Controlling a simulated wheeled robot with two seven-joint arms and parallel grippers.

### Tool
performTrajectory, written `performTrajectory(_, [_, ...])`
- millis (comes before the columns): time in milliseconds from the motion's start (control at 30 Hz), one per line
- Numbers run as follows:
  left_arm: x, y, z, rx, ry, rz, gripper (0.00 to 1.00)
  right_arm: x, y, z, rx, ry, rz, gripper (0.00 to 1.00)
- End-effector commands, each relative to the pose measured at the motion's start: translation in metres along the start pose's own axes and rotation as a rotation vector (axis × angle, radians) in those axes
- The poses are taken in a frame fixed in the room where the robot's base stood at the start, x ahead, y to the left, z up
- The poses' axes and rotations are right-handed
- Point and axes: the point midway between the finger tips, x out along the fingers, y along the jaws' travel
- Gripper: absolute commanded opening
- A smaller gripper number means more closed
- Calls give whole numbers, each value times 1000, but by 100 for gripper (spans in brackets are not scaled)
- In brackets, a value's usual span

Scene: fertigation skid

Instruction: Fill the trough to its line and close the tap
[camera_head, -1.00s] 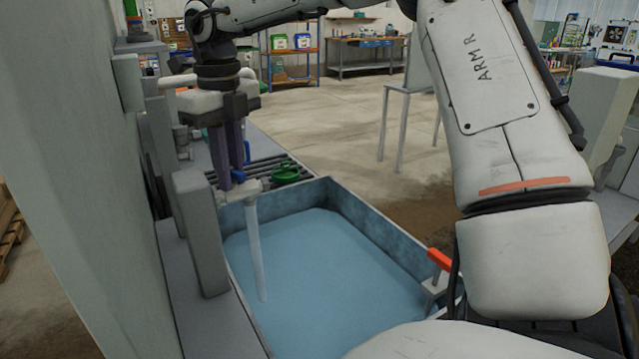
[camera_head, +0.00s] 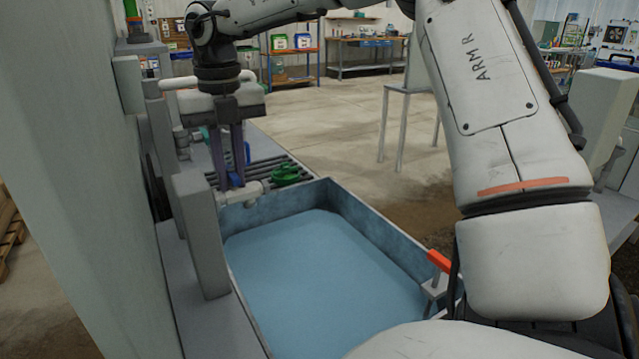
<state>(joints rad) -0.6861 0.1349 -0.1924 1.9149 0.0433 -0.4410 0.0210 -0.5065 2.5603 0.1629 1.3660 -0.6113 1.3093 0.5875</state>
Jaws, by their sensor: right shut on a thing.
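The grey trough (camera_head: 385,237) holds a broad, flat pool of blue water (camera_head: 320,275). Its far and right inner walls show above the water; its near end is hidden by my arm. I cannot make out a fill line. The pale tap spout (camera_head: 243,194) reaches over the trough's far left corner, and no stream falls from it. The fingers partly hide the handle. My left gripper is not in view.
A green valve wheel (camera_head: 285,174) sits by a dark grating behind the trough. A red-orange handled part (camera_head: 439,260) stands at the trough's right rim. A grey upright post (camera_head: 202,235) stands left of the trough. Open floor lies beyond, with a grey stand (camera_head: 408,95).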

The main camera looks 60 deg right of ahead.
Motion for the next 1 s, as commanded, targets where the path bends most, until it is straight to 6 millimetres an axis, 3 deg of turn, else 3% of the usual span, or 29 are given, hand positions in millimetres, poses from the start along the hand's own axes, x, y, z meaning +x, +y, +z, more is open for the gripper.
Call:
performTrajectory(33, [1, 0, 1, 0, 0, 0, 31, 11, -2, -8, 19, 36, -8, 0])
performTrajectory(200, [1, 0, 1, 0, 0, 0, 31, 12, -2, -8, 23, 37, -8, 0])
performTrajectory(233, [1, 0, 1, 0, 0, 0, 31, 12, -2, -8, 23, 37, -8, 16])
performTrajectory(333, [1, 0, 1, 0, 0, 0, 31, 12, -2, -8, 22, 36, -9, 31])
performTrajectory(667, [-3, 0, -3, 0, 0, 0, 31, 5, -3, -8, 20, 36, -11, 30])
performTrajectory(767, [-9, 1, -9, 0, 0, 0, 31, -4, -2, -7, 19, 35, -11, 38])
performTrajectory(1000, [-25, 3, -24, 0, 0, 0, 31, -33, 0, -5, 16, 24, -7, 38])
